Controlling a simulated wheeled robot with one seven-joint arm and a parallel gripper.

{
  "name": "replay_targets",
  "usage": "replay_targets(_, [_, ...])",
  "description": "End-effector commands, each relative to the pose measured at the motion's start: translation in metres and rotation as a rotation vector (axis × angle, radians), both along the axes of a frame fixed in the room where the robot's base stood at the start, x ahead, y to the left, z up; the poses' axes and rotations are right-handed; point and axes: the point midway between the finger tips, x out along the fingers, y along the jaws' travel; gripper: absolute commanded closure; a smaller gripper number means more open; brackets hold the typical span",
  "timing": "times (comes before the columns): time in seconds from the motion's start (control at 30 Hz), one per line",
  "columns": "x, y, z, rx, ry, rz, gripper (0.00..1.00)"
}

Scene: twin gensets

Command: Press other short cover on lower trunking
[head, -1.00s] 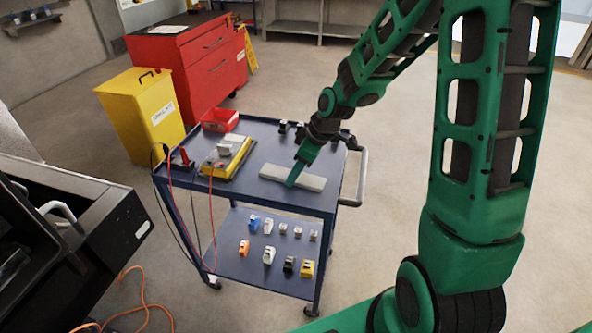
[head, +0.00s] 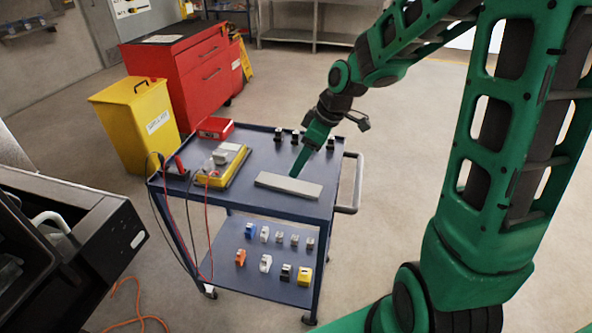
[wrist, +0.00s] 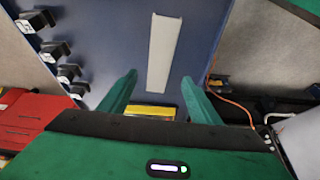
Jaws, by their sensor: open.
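A long pale grey strip (head: 289,186), which may be a trunking cover, lies flat on the blue cart's top (head: 240,205). It also shows in the wrist view (wrist: 163,50), roughly lined up between my fingers. My gripper (head: 295,174) is over the cart top, at the far side of the strip in the head view. In the wrist view my gripper (wrist: 158,78) has its two green fingers apart with nothing between them. Whether the fingertips touch the strip cannot be told. I cannot identify a lower trunking in these views.
A yellow case (head: 222,165) with red and black leads and a red bin (head: 215,128) share the cart top with several black clips at its back edge. Several small parts lie on the lower shelf (head: 240,275). A dark open cabinet (head: 75,220) stands at left.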

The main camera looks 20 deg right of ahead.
Motion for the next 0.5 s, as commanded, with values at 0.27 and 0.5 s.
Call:
replay_targets(0.27, [-0.005, -0.006, 0.020, 0.000, 0.000, 0.000, 0.43])
replay_targets(0.5, [-0.016, -0.016, 0.023, -0.016, 0.021, -0.053, 0.43])
